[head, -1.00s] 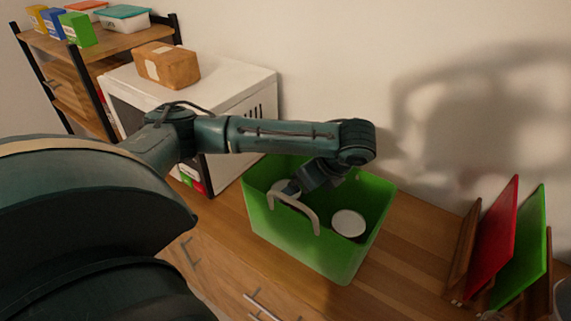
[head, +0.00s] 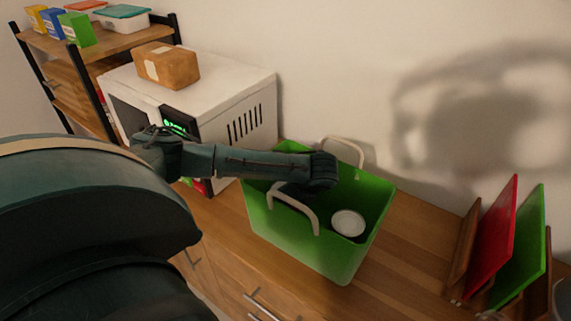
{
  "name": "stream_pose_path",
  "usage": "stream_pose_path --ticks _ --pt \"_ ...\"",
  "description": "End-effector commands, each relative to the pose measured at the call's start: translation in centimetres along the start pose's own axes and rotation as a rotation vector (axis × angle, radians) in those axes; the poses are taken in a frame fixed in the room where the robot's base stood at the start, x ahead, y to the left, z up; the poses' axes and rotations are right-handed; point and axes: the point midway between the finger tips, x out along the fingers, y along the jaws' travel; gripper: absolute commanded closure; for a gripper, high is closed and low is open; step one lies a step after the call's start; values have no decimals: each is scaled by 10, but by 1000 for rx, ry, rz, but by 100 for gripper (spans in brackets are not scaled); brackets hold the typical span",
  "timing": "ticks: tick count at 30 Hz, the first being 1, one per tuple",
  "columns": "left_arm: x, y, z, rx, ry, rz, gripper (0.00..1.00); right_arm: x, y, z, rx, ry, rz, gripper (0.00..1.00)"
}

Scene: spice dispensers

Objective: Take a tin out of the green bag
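The green bag (head: 300,243) stands open on the wooden counter, with one pale handle at its front and one at its back. A tin with a round white lid (head: 348,223) stands inside, toward the right. My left arm reaches in from the left over the bag. Its wrist hangs over the left half of the bag, and my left gripper is hidden below it, down inside the bag. Whether its fingers hold anything cannot be seen. My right gripper is not in view.
A white microwave (head: 245,110) with a cardboard box (head: 166,66) on top stands left of the bag. A shelf (head: 120,42) with boxes is behind it. Red (head: 492,240) and green (head: 522,250) boards stand upright at the right. Counter between bag and boards is clear.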

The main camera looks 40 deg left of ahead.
Motion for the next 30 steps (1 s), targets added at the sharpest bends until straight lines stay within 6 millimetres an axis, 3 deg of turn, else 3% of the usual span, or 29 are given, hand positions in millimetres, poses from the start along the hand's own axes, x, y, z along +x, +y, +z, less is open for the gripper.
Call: stream_pose_path --ticks 5,27,30 --pt "0 0 0 0 0 0 7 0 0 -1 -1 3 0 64" --pt "0 0 0 0 0 0 67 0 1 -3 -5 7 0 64" --pt "-1 -1 1 -2 -1 -2 70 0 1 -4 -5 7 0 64"
